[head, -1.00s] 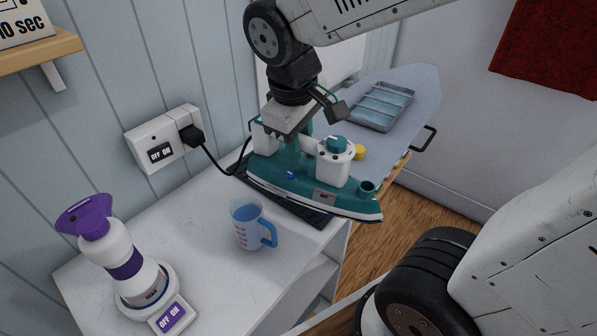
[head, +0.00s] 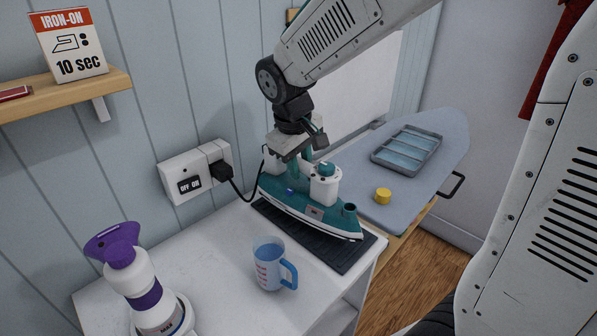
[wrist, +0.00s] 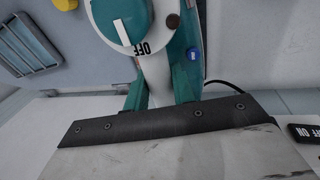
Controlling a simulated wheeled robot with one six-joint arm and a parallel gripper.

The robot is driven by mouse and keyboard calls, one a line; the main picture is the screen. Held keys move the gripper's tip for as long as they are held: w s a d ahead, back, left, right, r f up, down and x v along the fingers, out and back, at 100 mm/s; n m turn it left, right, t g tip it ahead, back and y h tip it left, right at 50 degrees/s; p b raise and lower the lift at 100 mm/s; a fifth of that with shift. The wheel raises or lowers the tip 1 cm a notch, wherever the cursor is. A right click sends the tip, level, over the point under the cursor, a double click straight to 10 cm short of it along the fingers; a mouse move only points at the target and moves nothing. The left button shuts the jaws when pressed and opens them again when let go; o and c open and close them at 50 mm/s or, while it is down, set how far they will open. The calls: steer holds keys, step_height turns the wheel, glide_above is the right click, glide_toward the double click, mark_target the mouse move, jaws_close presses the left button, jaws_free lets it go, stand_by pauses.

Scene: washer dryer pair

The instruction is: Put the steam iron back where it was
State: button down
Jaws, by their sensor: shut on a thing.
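The teal and white steam iron (head: 308,207) is in my gripper (head: 297,163) above the dark ribbed mat (head: 345,254) on the white cabinet top. My gripper is shut on the iron's handle. The iron's soleplate faces down and its pointed end is toward the right. The iron hides part of the mat, and I cannot tell whether it touches it.
A blue measuring jug (head: 268,265) stands in front of the mat. A wall socket (head: 180,178) with a plugged cord is behind. The ironing board (head: 430,150) at right holds a tray (head: 405,150) and a yellow cap (head: 383,196).

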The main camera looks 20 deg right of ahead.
steer(key=shift+w+a+f, duration=0.1)
steer(key=shift+w+a, duration=0.05)
steer(key=shift+w, duration=1)
steer(key=shift+s+a+x, duration=0.1)
steer(key=shift+a+x, duration=0.05)
steer(key=shift+x, duration=0.7)
steer(key=shift+s+a+x, duration=0.1)
steer(key=shift+a+x, duration=0.05)
steer(key=shift+x, duration=0.7)
steer(key=shift+f, duration=0.1)
steer(key=c, duration=1.2)
jaws_free()
steer(key=shift+f, duration=0.1)
steer(key=shift+o, duration=0.2)
